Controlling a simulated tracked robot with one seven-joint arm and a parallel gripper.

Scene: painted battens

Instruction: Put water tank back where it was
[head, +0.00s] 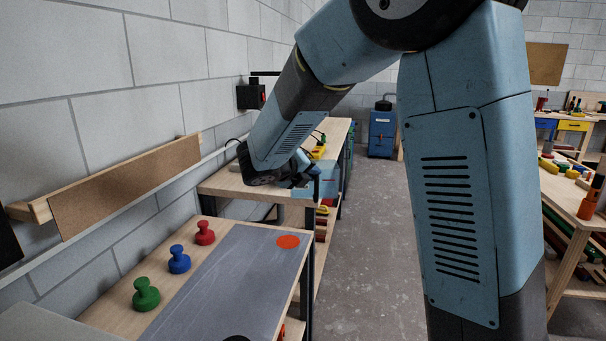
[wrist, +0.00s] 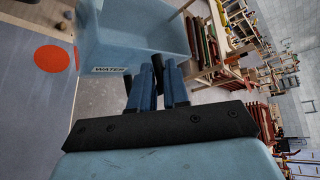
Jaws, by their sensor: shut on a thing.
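The water tank is a pale blue box with a WATER label, filling the upper left of the wrist view (wrist: 135,38). In the head view the tank (head: 326,187) shows small at the end of my arm, partly hidden by my gripper. My gripper (head: 306,178) is shut on the tank; its blue fingers also show in the wrist view (wrist: 157,75), where the exact grip point is hard to see. The tank is held in the air near the far end of the near bench and the front of the farther bench.
The near bench has a grey mat (head: 225,275) with an orange-red disc (head: 288,242), and green (head: 146,294), blue (head: 179,260) and red (head: 205,233) knobs. A farther bench (head: 232,184) stands along the wall. A blue cabinet (head: 382,134) stands beyond. The floor aisle (head: 370,235) is clear.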

